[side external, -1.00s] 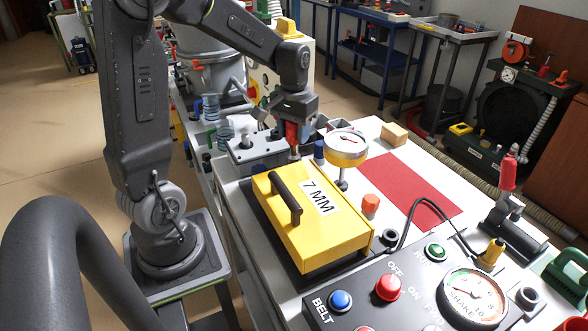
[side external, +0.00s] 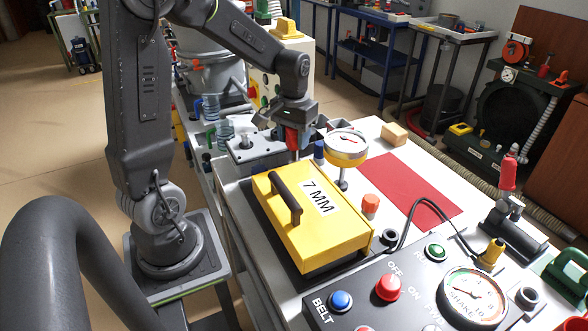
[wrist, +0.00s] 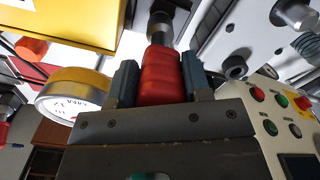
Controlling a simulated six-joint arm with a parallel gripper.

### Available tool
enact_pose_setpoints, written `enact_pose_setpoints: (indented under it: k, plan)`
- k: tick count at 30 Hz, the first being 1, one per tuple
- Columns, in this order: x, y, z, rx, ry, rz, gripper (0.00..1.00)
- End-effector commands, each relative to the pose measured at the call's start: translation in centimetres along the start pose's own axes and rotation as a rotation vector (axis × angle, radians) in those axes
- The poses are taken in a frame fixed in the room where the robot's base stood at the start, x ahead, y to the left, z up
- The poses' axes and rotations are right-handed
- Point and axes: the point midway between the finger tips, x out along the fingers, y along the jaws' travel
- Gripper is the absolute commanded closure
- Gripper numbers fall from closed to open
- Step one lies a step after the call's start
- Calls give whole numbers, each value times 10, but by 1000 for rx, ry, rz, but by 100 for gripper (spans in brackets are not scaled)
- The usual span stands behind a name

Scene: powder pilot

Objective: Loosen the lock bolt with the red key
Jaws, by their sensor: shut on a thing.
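My gripper (side external: 291,126) is shut on the red key, pointing down behind the yellow box. In the wrist view, the red handle (wrist: 163,76) sits between both fingers. The key's grey shaft runs from the handle to a dark round end (wrist: 160,25) beside the yellow box and the grey metal plate. The lock bolt cannot be made out; the key and gripper cover that spot, and I cannot tell whether the key is seated on it. The yellow box (side external: 335,232) marked "7 MM" has a dark handle (side external: 285,195).
A round dial gauge (side external: 346,147) stands close to the right of my gripper. A grey plate with bolts (side external: 262,150) lies to its left. An orange knob (side external: 370,204) and a control panel (side external: 365,312) are nearer the camera. The red mat (side external: 410,188) is bare.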

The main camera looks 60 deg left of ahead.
Motion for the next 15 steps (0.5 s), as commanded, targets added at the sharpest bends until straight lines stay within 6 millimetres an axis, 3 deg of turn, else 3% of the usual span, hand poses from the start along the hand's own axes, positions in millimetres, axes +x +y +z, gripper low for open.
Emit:
enact_pose_setpoints:
  k: [12, 13, 15]
  plan:
    - [8, 0, 0, 0, -1, 0, 88]
    - [8, 0, 0, 0, 0, 0, 54]
    - [8, 0, 0, 0, 0, 0, 47]
